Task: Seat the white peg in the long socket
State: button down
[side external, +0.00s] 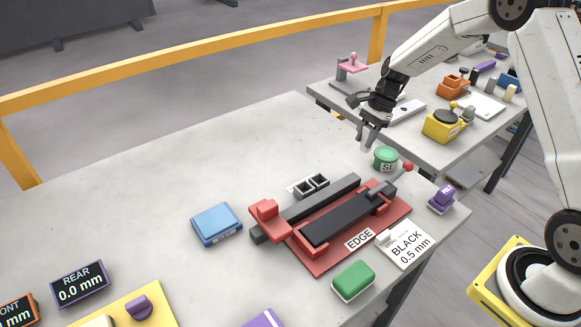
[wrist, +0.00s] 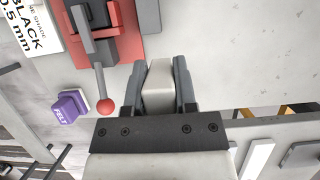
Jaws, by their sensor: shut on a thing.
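My gripper (side external: 367,138) hangs above the far right part of the stone slab, near a green round pot (side external: 386,158). In the wrist view my gripper (wrist: 159,78) is shut on a pale block, which I take to be the white peg (wrist: 158,90). The peg is hard to make out in the side view. A small pale block with two dark square openings (side external: 308,186) sits behind the red fixture. I cannot tell whether either opening is the long socket.
A red fixture with dark bars (side external: 335,225) fills the slab's middle right, with a red-knobbed lever (side external: 407,167). A blue box (side external: 217,224), a green block (side external: 353,280) and a purple felt block (side external: 442,198) stand around it. The slab's back left is clear.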

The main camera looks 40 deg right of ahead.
jog(key=shift+w+d+f, duration=0.15)
jog(key=shift+w+f, duration=0.85)
jog(key=shift+f, duration=0.15)
jog(key=shift+w+d+f, duration=0.15)
jog(key=shift+w+f, duration=0.8)
jog(key=shift+f, duration=0.2)
jog(key=shift+f, duration=0.1)
jog(key=shift+w+f, duration=0.35)
jog(key=shift+f, duration=0.1)
jog(key=shift+w+d+f, duration=0.1)
jog(key=shift+w+f, duration=0.05)
jog(key=shift+f, duration=1.3)
jog(key=shift+f, duration=0.15)
jog(key=shift+c, duration=2)
grip_release()
